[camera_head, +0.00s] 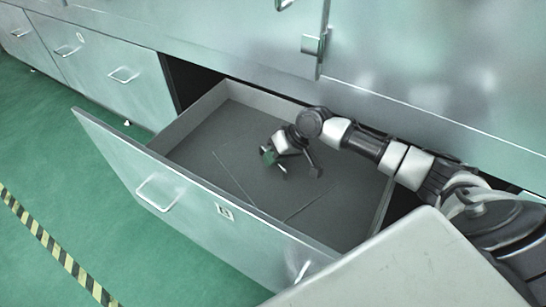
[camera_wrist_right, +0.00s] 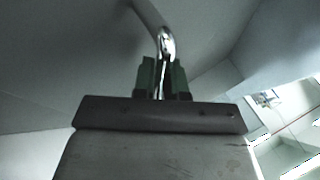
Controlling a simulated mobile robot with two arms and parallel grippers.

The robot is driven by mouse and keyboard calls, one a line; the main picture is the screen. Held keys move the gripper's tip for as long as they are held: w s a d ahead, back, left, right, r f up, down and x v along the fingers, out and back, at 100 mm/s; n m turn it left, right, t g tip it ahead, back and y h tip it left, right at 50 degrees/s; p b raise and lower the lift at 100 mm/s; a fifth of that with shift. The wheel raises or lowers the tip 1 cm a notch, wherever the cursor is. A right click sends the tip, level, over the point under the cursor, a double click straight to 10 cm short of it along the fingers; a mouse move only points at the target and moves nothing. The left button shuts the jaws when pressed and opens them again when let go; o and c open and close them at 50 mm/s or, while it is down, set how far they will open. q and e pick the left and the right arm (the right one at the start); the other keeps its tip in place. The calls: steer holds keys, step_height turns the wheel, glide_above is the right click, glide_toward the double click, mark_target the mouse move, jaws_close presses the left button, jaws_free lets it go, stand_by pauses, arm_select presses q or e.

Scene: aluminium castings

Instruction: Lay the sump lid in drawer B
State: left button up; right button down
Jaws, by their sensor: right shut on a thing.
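The open drawer (camera_head: 176,190) has a label (camera_head: 225,212) on its front, too small for me to read with certainty. Inside is a flat dark grey plate that I take for the sump lid (camera_head: 290,195), visible mostly by its thin edges against the similar grey floor. My right gripper (camera_head: 268,157) is over the plate's middle. In the right wrist view, the right gripper's green fingers (camera_wrist_right: 162,80) are shut on a shiny curved bar (camera_wrist_right: 166,42), apparently the lid's handle. I cannot tell whether the lid touches the drawer floor. My left gripper is out of view.
The drawer's side wall (camera_head: 190,115) and front surround the plate. The cabinet face (camera_head: 240,40) rises behind, with a latch (camera_head: 316,44) above the drawer. Shut drawers (camera_head: 118,75) stand at the left. The green floor (camera_head: 90,190) is clear, with a striped tape line (camera_head: 55,250).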

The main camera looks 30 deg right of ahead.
steer(key=c, duration=1.2)
jaws_free()
steer(key=shift+o, duration=0.2)
